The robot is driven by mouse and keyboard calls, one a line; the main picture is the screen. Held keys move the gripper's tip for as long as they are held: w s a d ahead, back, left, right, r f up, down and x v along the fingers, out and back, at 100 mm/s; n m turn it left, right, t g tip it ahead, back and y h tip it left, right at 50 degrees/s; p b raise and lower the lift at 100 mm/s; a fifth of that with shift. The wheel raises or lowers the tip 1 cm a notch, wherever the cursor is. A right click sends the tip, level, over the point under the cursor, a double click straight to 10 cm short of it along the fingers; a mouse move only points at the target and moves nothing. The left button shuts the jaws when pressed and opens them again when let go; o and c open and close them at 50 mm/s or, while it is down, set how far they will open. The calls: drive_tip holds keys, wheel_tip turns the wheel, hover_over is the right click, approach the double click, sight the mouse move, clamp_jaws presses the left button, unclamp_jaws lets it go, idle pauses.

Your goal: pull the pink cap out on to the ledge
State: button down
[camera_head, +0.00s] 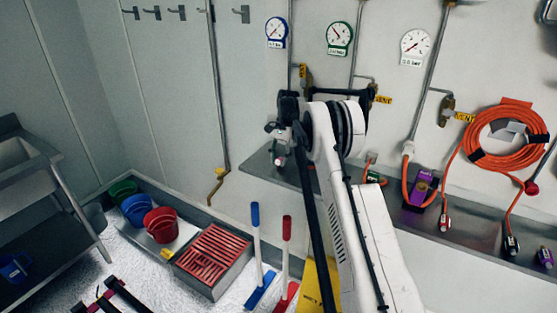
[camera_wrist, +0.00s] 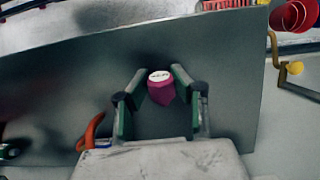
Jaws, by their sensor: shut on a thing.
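The pink cap (camera_wrist: 161,92) is a dark pink piece with a white labelled top. In the wrist view it sits between the two fingertips of my gripper (camera_wrist: 160,80), which is shut on it. In the head view my gripper (camera_head: 278,138) is close to the wall, at the left part of the grey ledge (camera_head: 256,168). The pink cap (camera_head: 280,160) shows as a small spot just below the fingers. In the wrist view the bare grey ledge (camera_wrist: 60,85) lies behind the cap. I cannot tell whether the cap touches the ledge.
Orange hose fittings (camera_head: 408,180) and a purple item (camera_head: 420,188) stand along the ledge to the right. A coiled orange hose (camera_head: 505,138) hangs on the wall. Gauges and pipes are above. Buckets (camera_head: 160,224) and a red-slatted box (camera_head: 213,250) are on the floor, left.

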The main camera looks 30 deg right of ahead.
drive_tip(key=c, duration=1.4)
unclamp_jaws()
